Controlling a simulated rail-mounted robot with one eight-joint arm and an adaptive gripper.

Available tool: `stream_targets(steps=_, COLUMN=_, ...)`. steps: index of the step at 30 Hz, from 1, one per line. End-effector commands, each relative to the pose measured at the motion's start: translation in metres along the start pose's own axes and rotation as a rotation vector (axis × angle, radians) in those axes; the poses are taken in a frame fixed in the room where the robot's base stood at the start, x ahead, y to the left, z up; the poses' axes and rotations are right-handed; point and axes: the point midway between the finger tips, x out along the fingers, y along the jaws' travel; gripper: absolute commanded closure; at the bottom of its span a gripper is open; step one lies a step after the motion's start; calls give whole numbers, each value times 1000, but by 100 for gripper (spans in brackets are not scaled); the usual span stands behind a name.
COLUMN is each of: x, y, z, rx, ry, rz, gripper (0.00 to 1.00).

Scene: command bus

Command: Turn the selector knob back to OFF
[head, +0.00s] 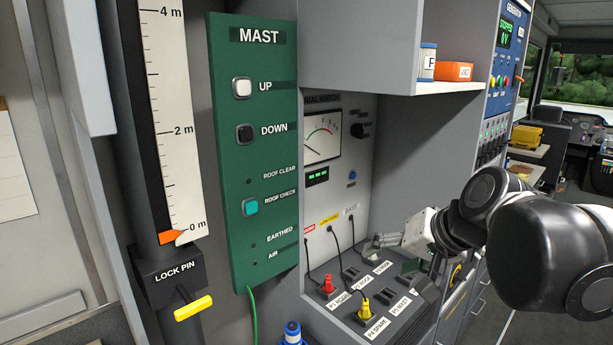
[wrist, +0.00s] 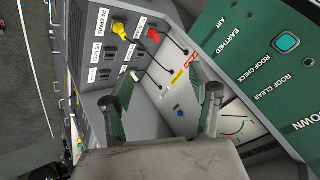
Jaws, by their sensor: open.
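The likely selector knob is a small black knob (head: 357,130) on the grey panel headed "...IAL MATCH" (head: 345,180), right of the dial meter (head: 322,136). Its pointer direction and markings are too small to read. My gripper (head: 374,246) is below and right of the knob, in front of the panel's lower part and above the socket desk, apart from the knob. In the wrist view my gripper (wrist: 168,92) has its two fingers spread with nothing between them. The knob cannot be made out in the wrist view.
A socket desk (head: 378,332) below holds a red plug (head: 327,284) and a yellow plug (head: 365,308), with black cables rising to the panel. A green MAST board (head: 233,160) stands left.

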Motion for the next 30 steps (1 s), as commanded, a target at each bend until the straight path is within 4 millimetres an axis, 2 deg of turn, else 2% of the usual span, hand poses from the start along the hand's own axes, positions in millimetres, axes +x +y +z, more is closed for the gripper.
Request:
stream_targets(steps=1, x=-4, y=7, z=19, rx=-34, ry=-2, rz=33, gripper=43)
stream_targets(steps=6, x=-15, y=40, z=72, rx=-158, ry=-3, rz=159, gripper=43)
stream_targets(steps=12, x=-24, y=75, z=119, rx=-283, ry=1, rz=282, gripper=43)
stream_targets(steps=18, x=-28, y=94, z=138, rx=-344, ry=5, rz=341, gripper=43)
stream_targets(steps=30, x=-28, y=96, z=140, rx=-352, ry=6, rz=350, gripper=43)
